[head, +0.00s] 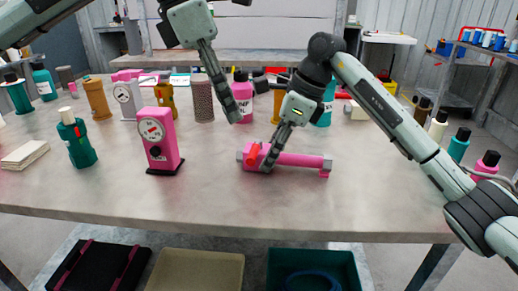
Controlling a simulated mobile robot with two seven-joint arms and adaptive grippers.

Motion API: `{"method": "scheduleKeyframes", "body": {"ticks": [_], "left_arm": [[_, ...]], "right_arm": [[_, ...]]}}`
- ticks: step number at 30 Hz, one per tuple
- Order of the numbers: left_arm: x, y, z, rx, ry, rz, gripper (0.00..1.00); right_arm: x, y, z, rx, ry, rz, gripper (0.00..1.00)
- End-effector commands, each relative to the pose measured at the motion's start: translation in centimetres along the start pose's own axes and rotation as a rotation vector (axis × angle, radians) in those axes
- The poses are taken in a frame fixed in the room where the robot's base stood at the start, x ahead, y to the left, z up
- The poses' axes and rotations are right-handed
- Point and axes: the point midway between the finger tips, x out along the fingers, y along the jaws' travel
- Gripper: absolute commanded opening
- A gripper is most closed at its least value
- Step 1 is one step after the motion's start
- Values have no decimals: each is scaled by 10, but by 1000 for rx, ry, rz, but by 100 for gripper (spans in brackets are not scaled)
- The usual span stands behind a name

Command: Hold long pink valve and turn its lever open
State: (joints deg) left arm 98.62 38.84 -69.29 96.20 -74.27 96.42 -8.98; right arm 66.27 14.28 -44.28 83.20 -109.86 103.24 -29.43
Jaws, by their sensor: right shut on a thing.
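The long pink valve (303,160) lies on its side on the table, in the middle of the head view. Its orange-red lever (253,153) shows near its left end. My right gripper (268,166) reaches down from the upper right and is shut on the pink valve, just right of the lever. It hides part of the valve body. My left gripper (235,117) hangs above and to the left of the valve, apart from it and the lever. Its fingers overlap in this view, so their opening does not show.
A pink gauge unit (158,140) stands left of the valve, and a green bottle (77,138) further left. Several bottles and cylinders line the table (240,212) behind, including a pink bottle (243,95). The front of the table is clear.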

Motion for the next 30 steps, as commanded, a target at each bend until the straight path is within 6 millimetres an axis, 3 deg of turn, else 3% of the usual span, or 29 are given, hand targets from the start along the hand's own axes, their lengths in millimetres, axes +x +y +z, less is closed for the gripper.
{"method": "scheduleKeyframes", "body": {"ticks": [15, 23, 30], "left_arm": [[-15, -38, 0, -916, -114, 238, 36], [-18, -43, -1, -1109, -180, 270, 36], [12, -34, -1, -1122, -180, 271, 36]], "right_arm": [[0, 0, 0, 0, 0, 0, 0], [0, 0, 0, 0, 0, 0, 0], [0, 0, 0, 0, -1, 0, 0]]}}
